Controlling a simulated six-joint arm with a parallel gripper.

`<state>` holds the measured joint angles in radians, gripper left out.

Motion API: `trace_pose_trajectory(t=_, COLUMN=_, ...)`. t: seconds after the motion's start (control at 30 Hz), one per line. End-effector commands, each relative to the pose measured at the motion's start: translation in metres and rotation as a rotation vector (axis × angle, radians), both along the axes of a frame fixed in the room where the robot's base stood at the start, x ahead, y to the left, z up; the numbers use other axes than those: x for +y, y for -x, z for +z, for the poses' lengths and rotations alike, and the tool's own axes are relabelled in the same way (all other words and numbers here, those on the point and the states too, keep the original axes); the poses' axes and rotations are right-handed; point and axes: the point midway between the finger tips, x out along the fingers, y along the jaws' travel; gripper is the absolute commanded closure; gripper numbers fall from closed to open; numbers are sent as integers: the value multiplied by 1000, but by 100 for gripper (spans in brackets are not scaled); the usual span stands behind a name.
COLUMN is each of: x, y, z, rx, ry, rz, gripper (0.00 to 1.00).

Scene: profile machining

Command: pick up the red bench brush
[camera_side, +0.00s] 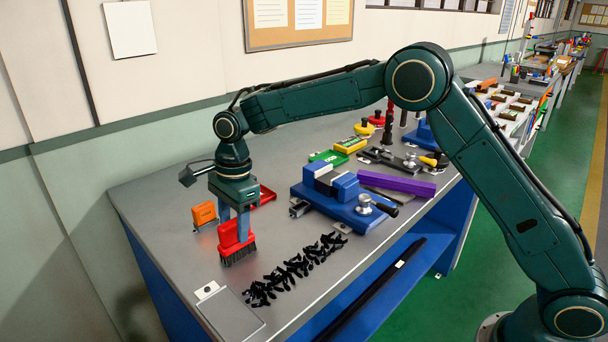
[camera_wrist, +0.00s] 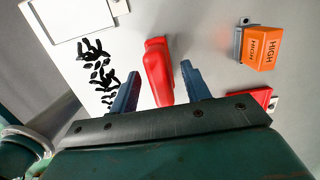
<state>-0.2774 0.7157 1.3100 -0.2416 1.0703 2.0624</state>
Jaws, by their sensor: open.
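The red bench brush (camera_side: 232,240) stands upright on the grey bench top, black bristles down, near the bench's left end. In the wrist view its red handle (camera_wrist: 158,72) shows from above, between my two blue fingers. My gripper (camera_side: 232,222) points down over the brush with a finger on either side of the handle. In the wrist view my gripper (camera_wrist: 158,82) is open, with a gap between each finger and the handle. The bristles are hidden in the wrist view.
Black shavings (camera_side: 292,270) lie right of the brush. An orange box (camera_side: 204,214) and a red tray (camera_side: 266,195) are close behind it. A blue vise (camera_side: 342,195) stands farther right. A grey plate (camera_side: 232,314) lies at the front corner.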

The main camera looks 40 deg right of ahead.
Motion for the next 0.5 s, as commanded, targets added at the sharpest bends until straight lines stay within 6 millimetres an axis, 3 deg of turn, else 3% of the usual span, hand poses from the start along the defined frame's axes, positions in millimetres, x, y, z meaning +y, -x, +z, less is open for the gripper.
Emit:
trace_pose_trajectory(t=0.3, x=0, y=0, z=1, rx=0, ry=0, rz=0, gripper=55)
trace_pose_trajectory(t=0.5, x=0, y=0, z=1, rx=0, ry=0, rz=0, gripper=94)
